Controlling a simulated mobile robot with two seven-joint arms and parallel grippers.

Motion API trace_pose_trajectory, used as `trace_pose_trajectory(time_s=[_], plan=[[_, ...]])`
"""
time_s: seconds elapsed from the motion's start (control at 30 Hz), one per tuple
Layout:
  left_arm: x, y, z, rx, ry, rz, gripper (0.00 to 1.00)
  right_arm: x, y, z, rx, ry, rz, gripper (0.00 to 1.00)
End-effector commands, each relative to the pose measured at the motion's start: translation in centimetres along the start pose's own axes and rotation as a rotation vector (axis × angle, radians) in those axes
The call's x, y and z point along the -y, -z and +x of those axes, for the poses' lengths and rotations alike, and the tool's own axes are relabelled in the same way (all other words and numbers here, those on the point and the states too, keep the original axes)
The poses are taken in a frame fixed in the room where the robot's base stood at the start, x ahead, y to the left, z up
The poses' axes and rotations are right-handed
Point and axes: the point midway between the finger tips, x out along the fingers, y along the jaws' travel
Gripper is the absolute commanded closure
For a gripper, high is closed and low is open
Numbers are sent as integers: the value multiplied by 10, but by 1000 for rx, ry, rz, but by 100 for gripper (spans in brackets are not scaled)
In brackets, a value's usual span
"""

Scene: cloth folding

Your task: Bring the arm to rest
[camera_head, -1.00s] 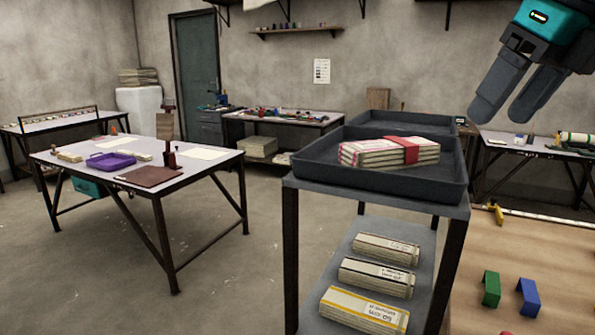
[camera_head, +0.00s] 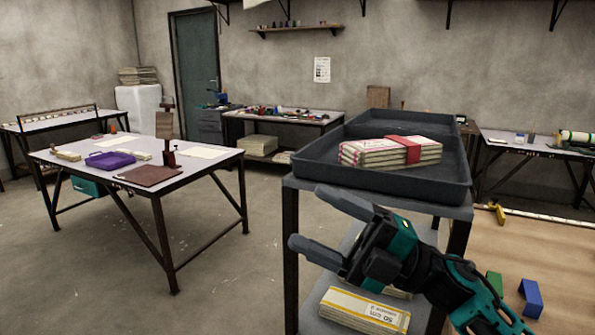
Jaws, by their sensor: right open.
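My right gripper (camera_head: 318,228) is in front of the shelf cart, in the lower middle of the head view. Its two dark fingers are spread apart and point left, with nothing between them. The teal and black arm comes in from the lower right. A folded cloth bundle with a red band (camera_head: 390,152) lies in the front dark tray (camera_head: 320,172) on top of the cart, above and behind the gripper. My left gripper is not in view.
Folded packs (camera_head: 365,311) lie on the cart's lower shelf, partly hidden by my arm. A wooden table (camera_head: 545,260) at the right holds a blue block (camera_head: 531,298) and a green block (camera_head: 494,283). A work table (camera_head: 100,170) stands at the left; the floor between is clear.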

Motion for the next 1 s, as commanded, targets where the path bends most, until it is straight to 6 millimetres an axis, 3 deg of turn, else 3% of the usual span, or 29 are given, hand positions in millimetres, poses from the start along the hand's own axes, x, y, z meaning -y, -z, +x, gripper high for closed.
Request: trace_pose_trajectory(time_s=[0.27,0.43,0.57,0.7,0.83,1.0], plan=[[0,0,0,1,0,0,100,75,-39,-84,543,-286,425,28],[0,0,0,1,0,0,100,150,-36,-162,919,-367,692,28],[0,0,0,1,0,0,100,216,-6,-226,1210,-383,902,28],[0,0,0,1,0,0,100,272,42,-278,1461,-366,1090,28],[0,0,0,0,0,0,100,302,79,-306,1605,-343,1202,28],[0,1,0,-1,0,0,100,316,100,-320,1676,-329,1259,28]])
